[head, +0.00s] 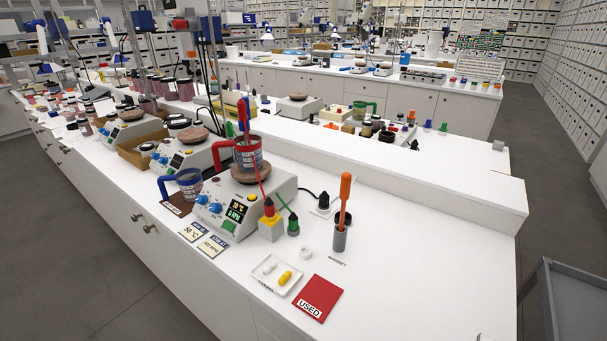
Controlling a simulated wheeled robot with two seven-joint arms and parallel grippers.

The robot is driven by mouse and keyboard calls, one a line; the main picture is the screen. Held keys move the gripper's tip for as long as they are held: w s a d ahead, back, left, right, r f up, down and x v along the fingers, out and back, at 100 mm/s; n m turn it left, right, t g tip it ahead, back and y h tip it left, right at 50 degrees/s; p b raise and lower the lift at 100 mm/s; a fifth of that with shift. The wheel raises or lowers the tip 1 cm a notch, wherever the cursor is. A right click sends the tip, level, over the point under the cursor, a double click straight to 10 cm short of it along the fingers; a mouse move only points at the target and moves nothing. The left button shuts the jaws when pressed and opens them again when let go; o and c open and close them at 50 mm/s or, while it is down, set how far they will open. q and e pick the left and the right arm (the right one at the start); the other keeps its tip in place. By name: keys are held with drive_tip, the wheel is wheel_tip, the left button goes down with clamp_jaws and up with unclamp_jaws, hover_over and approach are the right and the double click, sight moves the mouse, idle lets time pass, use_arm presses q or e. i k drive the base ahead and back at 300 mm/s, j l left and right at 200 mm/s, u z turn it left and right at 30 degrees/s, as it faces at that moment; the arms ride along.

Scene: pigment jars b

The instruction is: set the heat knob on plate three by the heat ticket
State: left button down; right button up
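The nearest hotplate (267,193) is white, with a sloped front, two blue knobs (208,203), a small lit display (236,212) that seems to read 20 °C and 0 RPM, and a green switch (229,227). No plate number on it is legible to me. A ticket (192,231) reading about 50 °C lies flat before it, with an RPM ticket (213,245) beside that. A red-handled beaker (248,155) stands on its round top, with a blue and red probe in it. Neither of my grippers is in view.
A blue-handled beaker (188,184) stands left of the hotplate. More hotplates stand farther left.

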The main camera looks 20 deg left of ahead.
sight(202, 200)
drive_tip(key=u, duration=1.4)
